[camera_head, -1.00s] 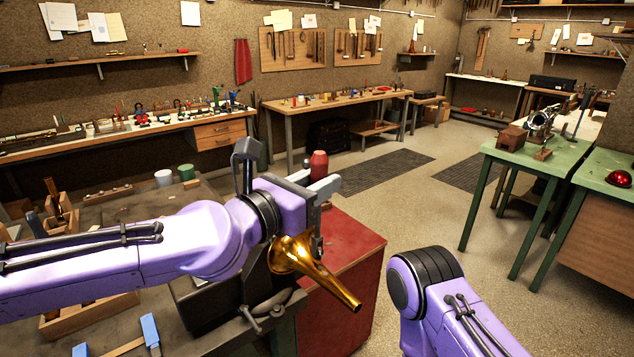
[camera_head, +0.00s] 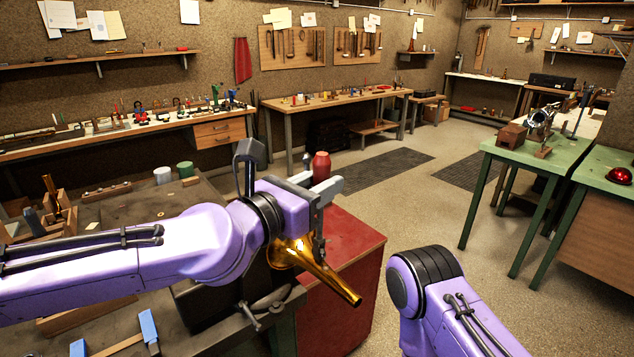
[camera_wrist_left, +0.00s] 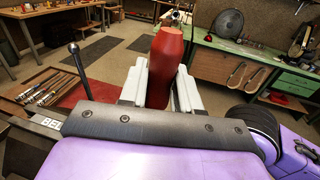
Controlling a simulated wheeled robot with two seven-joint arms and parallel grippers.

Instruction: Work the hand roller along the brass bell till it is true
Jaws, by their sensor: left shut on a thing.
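The brass bell (camera_head: 325,278) sticks out at the bench's right end, its narrow end pointing down to the right. My left gripper (camera_head: 316,184) is above it, shut on the red handle (camera_head: 321,166) of the hand roller. In the left wrist view the red handle (camera_wrist_left: 165,68) stands between the two pale fingers (camera_wrist_left: 160,85). A grey metal part shows below the gripper by the bell; whether it touches the brass I cannot tell. My wrist hides the bell's upper part. Of my right arm, only a link shows at lower right; its gripper is out of view.
A dark vise (camera_head: 262,312) is at the bench edge beside the bell. A red cabinet (camera_head: 345,240) stands behind it. Blue-handled tools (camera_head: 148,326) lie at the bench's near side. Green tables (camera_head: 545,165) stand at right, with open floor between.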

